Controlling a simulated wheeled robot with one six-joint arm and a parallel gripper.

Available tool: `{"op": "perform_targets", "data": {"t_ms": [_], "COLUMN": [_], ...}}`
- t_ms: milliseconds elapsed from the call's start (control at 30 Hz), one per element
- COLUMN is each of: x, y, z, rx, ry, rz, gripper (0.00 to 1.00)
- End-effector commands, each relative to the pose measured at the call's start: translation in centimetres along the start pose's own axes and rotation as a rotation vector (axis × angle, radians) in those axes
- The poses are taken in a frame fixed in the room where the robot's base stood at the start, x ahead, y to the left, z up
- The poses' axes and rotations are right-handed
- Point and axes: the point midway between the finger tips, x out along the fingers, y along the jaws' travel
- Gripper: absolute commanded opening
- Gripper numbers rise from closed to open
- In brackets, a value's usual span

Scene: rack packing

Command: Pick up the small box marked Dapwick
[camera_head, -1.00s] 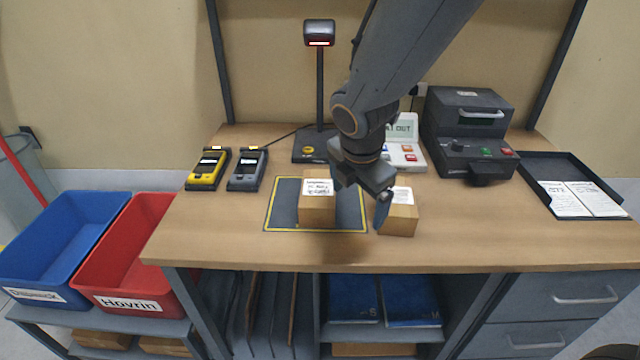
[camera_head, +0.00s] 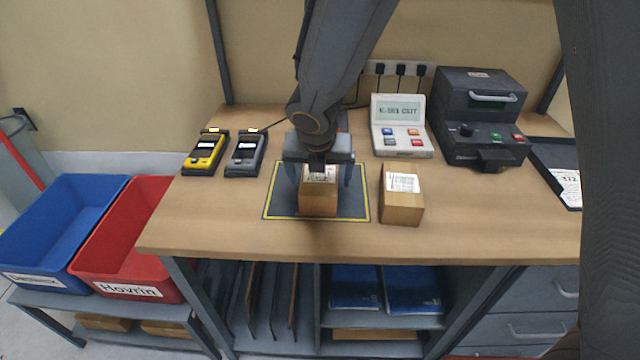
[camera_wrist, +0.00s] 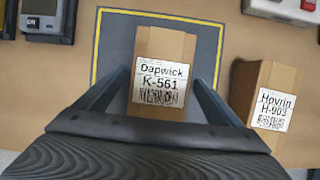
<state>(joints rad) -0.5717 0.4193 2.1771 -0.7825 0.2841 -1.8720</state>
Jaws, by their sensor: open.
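The small box marked Dapwick (camera_head: 318,200) is brown cardboard and sits on the dark, yellow-edged mat (camera_head: 347,205). In the wrist view the Dapwick box (camera_wrist: 163,45) shows a white label reading "Dapwick K-561". My gripper (camera_head: 318,180) is above this box, with one finger on each side of it. The fingers (camera_wrist: 163,98) are apart, with a visible gap between each and the box. The gripper's body hides the back of the box in the head view.
A second brown box (camera_head: 402,208), marked Hovrin in the wrist view (camera_wrist: 262,85), stands just right of the mat. Yellow (camera_head: 205,152) and grey (camera_head: 246,153) handheld devices lie to the left. A white console (camera_head: 402,140) and dark machine (camera_head: 482,135) stand behind right.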

Motion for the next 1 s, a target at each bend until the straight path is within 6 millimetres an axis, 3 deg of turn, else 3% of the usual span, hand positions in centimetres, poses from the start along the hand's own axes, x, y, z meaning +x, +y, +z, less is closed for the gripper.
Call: {"op": "perform_targets", "data": {"t_ms": [133, 400, 700, 1000], "x": [1.46, 1.52, 1.51, 0.92], "y": [-0.04, -0.03, -0.03, -0.01], "z": [-0.04, -0.02, -0.03, 0.26], "rx": [-0.001, 0.001, 0.001, 0.002], "ry": [0.001, 0.000, 0.000, -0.002], "rz": [0.000, 0.000, 0.000, 0.001], "gripper": [0.88, 0.87, 0.37, 0.37]}}
